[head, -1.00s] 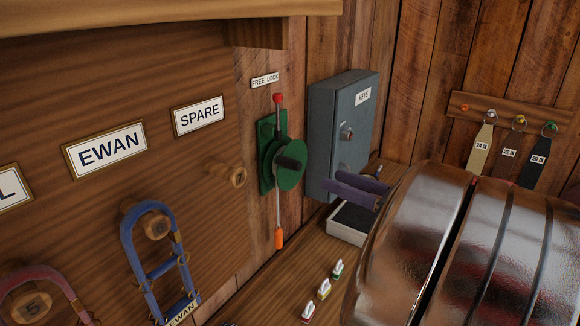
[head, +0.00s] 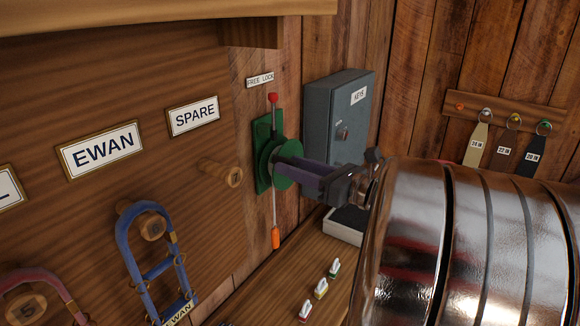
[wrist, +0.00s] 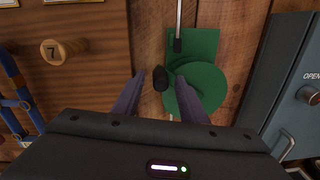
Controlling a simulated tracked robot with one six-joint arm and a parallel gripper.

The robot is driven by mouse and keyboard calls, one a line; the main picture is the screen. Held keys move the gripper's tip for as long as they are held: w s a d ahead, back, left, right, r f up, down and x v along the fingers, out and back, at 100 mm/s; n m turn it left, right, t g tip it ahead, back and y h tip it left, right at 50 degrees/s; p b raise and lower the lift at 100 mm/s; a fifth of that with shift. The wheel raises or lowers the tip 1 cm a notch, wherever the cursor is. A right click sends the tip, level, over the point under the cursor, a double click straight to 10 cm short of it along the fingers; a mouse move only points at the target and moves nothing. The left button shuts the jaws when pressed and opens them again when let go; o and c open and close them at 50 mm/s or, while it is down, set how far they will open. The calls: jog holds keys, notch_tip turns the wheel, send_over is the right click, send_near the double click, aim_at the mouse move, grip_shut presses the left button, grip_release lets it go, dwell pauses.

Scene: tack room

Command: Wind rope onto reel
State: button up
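The green reel (head: 264,158) is a round disc on a green plate on the wooden wall, and it also shows in the wrist view (wrist: 207,88). A thin pale line (head: 274,212) hangs below it to an orange end piece (head: 275,238). A rod with a red knob (head: 272,98) rises above it, under a FREE LOCK label (head: 260,80). My gripper (wrist: 160,76) is open at the reel, its two purple fingers on either side of a dark knob (wrist: 160,79). Gaps show between the knob and both fingers. In the head view my fingers hide the knob.
A grey KEYS cabinet (head: 337,112) stands close to the right of the reel. Wooden peg 7 (head: 222,174) sticks out at the left, near a blue EWAN halter (head: 152,262). A tray (head: 343,226) and several small tagged items (head: 320,289) are on the shelf below.

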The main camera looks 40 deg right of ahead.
jog(key=shift+w+a, duration=0.15)
jog(key=shift+w, duration=0.35)
jog(key=shift+c, duration=0.5)
grip_shut()
jog(key=shift+a, duration=0.15)
